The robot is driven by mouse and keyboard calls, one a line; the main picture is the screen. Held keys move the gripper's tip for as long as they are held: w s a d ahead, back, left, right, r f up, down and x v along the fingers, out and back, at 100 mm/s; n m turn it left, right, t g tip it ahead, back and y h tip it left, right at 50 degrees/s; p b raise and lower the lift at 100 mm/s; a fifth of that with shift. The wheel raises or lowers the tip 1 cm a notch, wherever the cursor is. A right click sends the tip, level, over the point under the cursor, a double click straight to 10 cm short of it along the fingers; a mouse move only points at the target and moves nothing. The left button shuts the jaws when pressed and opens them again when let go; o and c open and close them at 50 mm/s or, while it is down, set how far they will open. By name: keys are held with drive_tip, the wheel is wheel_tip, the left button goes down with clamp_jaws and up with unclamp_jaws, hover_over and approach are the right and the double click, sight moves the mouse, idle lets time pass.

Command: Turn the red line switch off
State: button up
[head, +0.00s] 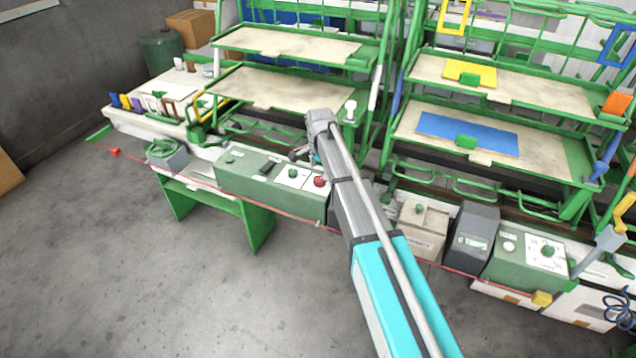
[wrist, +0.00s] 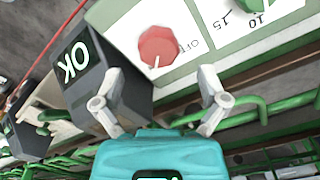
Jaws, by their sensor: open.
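The red switch knob (wrist: 158,46) sits on a white plate in the wrist view, with an "OFF" label to its right. A pale mark on the knob points toward the bottom of the picture. The knob also shows in the head view (head: 320,181), on the green control box (head: 243,181) just left of my arm. My gripper (wrist: 160,74) is open and empty, its two fingers spread apart below and to either side of the knob, not touching it. In the head view my gripper (head: 302,154) is small and partly hidden by my wrist, above the green box.
A dark box marked "OK" (wrist: 80,72) stands close by my left finger in the wrist view. A green dial (wrist: 262,8) with numbers is at the upper right. Green rails (wrist: 262,112) run behind the fingers. A red line (head: 452,268) runs along the front; floor is free before it.

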sight(319, 178)
drive_tip(key=shift+f+b, duration=1.4)
drive_tip(key=shift+f, duration=0.3)
